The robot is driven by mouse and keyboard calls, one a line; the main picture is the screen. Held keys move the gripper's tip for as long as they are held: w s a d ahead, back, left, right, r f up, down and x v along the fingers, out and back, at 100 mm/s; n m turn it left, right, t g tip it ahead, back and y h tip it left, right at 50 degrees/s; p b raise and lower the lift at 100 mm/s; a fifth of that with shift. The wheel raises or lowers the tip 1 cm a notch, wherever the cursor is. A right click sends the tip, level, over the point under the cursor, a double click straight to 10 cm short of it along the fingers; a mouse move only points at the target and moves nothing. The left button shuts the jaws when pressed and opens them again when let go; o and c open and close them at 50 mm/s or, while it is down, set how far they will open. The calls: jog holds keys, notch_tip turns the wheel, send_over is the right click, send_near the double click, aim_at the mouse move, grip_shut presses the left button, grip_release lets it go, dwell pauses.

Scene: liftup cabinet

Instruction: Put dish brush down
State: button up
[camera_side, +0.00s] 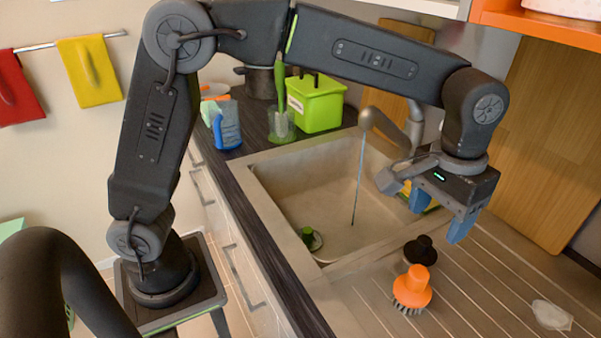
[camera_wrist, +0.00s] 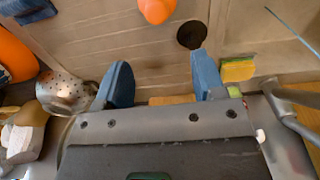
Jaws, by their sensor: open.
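An orange dish brush (camera_side: 412,288) stands bristles down on the ribbed drainboard in the side view. Its orange top also shows at the upper edge of the wrist view (camera_wrist: 157,9). A dark stopper-like object (camera_side: 420,252) sits just behind it and appears as a dark disc in the wrist view (camera_wrist: 191,35). My gripper (camera_side: 439,218) is above the drainboard, behind and to the right of the brush and apart from it. Its blue fingers (camera_wrist: 160,75) are spread, with nothing held between them.
The sink (camera_side: 325,185) lies left of my gripper, with water running from the faucet (camera_side: 388,125). A yellow-green sponge (camera_wrist: 238,70) lies near the right finger. A metal colander (camera_wrist: 67,92) is at the wrist view's left. A cutting board (camera_side: 545,150) leans behind. The drainboard's right side is mostly clear.

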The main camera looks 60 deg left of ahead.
jog(key=s+a+r+t, duration=0.2)
jog(key=s+a, duration=0.4)
jog(key=a, duration=0.2)
jog(key=s+a+r+t, duration=0.2)
jog(key=s+a+r, duration=0.1)
jog(key=s+a, duration=0.4)
jog(key=s+a+f+t, duration=0.1)
jog(key=s+a+f, duration=0.2)
jog(key=s+a, duration=0.1)
jog(key=shift+s+a+f, duration=0.25)
jog(key=shift+s+a, duration=0.1)
jog(key=shift+s, duration=0.2)
jog(key=shift+o, duration=0.5)
jog(key=shift+w+d, duration=0.1)
